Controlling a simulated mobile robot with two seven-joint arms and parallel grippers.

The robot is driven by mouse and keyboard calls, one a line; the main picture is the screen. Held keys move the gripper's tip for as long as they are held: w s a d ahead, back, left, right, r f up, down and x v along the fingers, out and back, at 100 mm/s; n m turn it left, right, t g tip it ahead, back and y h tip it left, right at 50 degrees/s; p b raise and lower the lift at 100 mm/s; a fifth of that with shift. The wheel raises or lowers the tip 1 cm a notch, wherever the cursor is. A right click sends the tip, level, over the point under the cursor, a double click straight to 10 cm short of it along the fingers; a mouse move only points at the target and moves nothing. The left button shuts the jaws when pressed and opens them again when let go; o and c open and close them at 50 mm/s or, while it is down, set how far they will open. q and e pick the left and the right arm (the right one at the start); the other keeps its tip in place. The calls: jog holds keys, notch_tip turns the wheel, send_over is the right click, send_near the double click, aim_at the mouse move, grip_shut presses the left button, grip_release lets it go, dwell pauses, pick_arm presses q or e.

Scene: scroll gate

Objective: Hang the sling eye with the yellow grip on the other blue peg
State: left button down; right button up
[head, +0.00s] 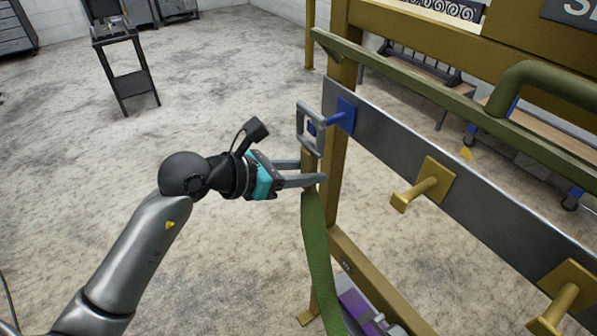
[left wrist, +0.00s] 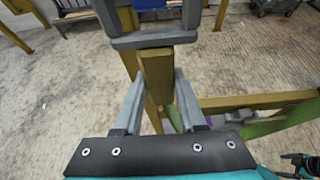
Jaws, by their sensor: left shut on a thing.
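My left gripper (head: 318,175) is shut on the yellow grip (left wrist: 157,78) of the sling eye. The eye is a grey metal frame (head: 301,118) held upright above the fingers; its lower bar (left wrist: 154,39) shows in the left wrist view. The eye is at the blue peg (head: 336,120), on the left end of the dark rail. Blue shows inside the eye's opening; I cannot tell for sure whether the peg passes through it. A green strap (head: 318,240) hangs below the grip. My right gripper is not in view.
Two yellow pegs (head: 425,186) (head: 566,302) stick out of the dark rail (head: 385,138) to the right. A yellow post (head: 334,180) stands just behind the eye. A green bar (head: 420,79) runs above the rail. The floor (head: 220,90) to the left is open.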

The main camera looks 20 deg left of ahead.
pick_arm(q)
jog(key=shift+w+d+r, duration=0.1)
jog(key=shift+w+d, duration=0.75)
jog(key=shift+w, duration=0.2)
jog(key=shift+w+d+f+b, duration=0.35)
jog(key=shift+w+d+f, duration=0.1)
jog(key=shift+w+f, duration=0.2)
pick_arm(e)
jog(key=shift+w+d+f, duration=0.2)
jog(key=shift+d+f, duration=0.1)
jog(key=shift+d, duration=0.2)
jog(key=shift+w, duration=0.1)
pick_arm(q)
jog(key=shift+c, duration=0.8)
grip_release()
jog(key=shift+f, duration=0.1)
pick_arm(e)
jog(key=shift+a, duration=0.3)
